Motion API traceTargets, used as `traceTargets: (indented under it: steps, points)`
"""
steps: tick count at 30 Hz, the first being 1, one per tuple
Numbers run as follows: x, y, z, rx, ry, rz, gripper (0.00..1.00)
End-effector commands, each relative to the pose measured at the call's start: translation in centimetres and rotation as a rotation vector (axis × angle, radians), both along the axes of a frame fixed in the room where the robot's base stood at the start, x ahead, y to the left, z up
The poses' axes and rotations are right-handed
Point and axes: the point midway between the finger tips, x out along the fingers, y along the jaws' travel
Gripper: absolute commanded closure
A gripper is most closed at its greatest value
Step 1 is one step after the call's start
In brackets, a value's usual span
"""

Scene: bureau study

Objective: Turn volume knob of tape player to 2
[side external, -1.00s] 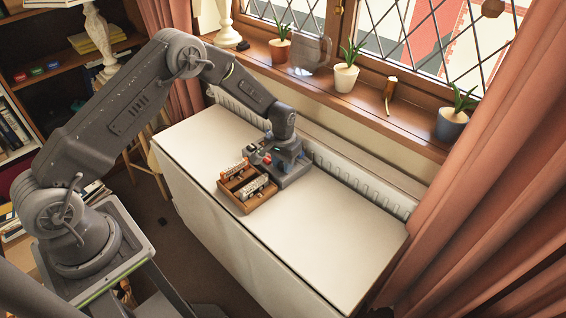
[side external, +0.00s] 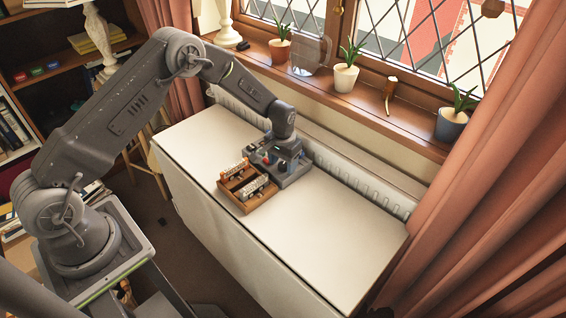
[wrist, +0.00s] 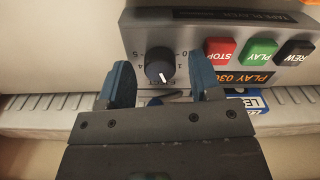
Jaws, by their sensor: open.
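The tape player (side external: 296,179) is a grey box at the back of the white table, mostly hidden behind my gripper in the side view. In the wrist view, the tape player's front (wrist: 290,72) shows a dark round volume knob (wrist: 158,72) with a ring of numbers from 0 to 5. The knob's white mark points down, roughly toward the low middle of the scale; the nearest number is too small to read surely. My gripper (wrist: 164,70) is open, its two blue-grey fingers on either side of the knob. I cannot tell whether they touch it.
Red STOP (wrist: 219,52), green PLAY (wrist: 259,52) and black REW (wrist: 294,54) buttons lie just right of the right finger. A wooden tray (side external: 240,203) with cassettes stands in front of the player. The table's right part (side external: 335,235) is clear.

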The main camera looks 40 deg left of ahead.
Motion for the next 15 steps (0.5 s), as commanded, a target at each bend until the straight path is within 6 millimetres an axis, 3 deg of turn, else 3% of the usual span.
traceTargets:
  steps: [5,15]
  points:
    - [0.1,0.0,2.8,0.001,-0.004,0.000,0.42]
    - [0.1,0.0,10.2,0.001,-0.004,0.000,0.42]
